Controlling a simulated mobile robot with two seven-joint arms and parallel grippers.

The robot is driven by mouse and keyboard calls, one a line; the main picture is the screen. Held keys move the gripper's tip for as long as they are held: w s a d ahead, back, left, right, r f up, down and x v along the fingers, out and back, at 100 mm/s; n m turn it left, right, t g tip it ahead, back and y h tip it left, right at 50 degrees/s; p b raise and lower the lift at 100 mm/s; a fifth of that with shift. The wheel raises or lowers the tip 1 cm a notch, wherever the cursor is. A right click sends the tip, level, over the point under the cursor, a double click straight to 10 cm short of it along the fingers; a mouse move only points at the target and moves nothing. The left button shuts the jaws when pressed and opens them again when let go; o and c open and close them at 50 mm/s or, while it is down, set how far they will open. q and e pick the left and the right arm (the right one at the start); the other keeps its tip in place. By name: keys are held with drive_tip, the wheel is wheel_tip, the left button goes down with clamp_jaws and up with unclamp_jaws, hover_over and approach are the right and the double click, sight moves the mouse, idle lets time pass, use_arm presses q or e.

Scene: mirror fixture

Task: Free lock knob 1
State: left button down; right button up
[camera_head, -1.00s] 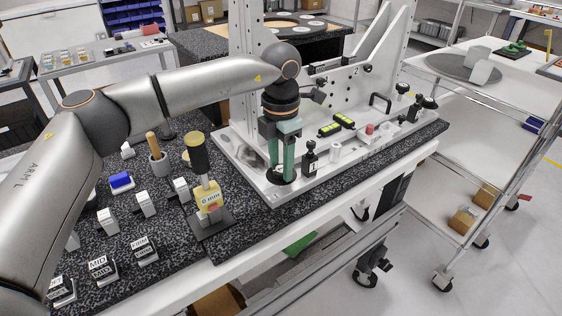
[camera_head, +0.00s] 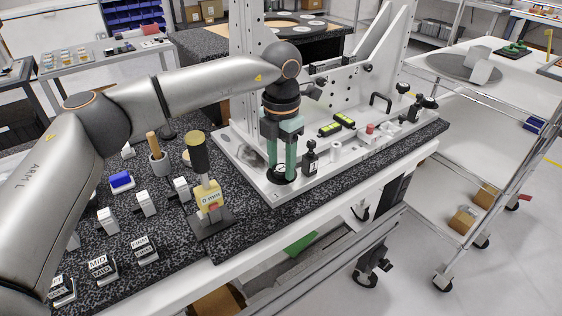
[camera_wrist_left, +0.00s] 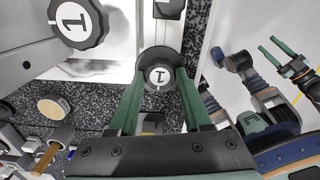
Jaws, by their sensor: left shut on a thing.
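Lock knob 1 is a round black knob with a white disc marked "1" (camera_wrist_left: 158,76), low on the white fixture plate. My left gripper (camera_head: 283,169) points down with its green fingers on either side of the knob, shut on it. The knob's black rim (camera_head: 281,177) shows at the fingertips in the head view, but its label is hidden there. In the left wrist view, the fingers of my left gripper (camera_wrist_left: 160,80) flank the knob. My right gripper (camera_wrist_left: 270,43) shows at the right of that view, fingers apart and empty.
A larger black lobed knob marked "1" (camera_wrist_left: 75,22) is close by in the left wrist view. A black clamp marked "1" (camera_head: 311,160) stands just right of my left gripper. The fixture's front edge is close.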

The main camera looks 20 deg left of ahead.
sight(282, 169)
use_arm(q)
drive_tip(key=n, duration=1.1)
drive_tip(key=shift+d+n+b, duration=0.1)
drive_tip(key=shift+n+b, duration=0.2)
drive_tip(key=shift+w+n, duration=0.1)
drive_tip(key=shift+n, duration=1.4)
drive_tip(key=shift+c, duration=1.7)
unclamp_jaws()
wheel_tip(282, 169, up, 13)
drive_tip(key=shift+f, duration=0.2)
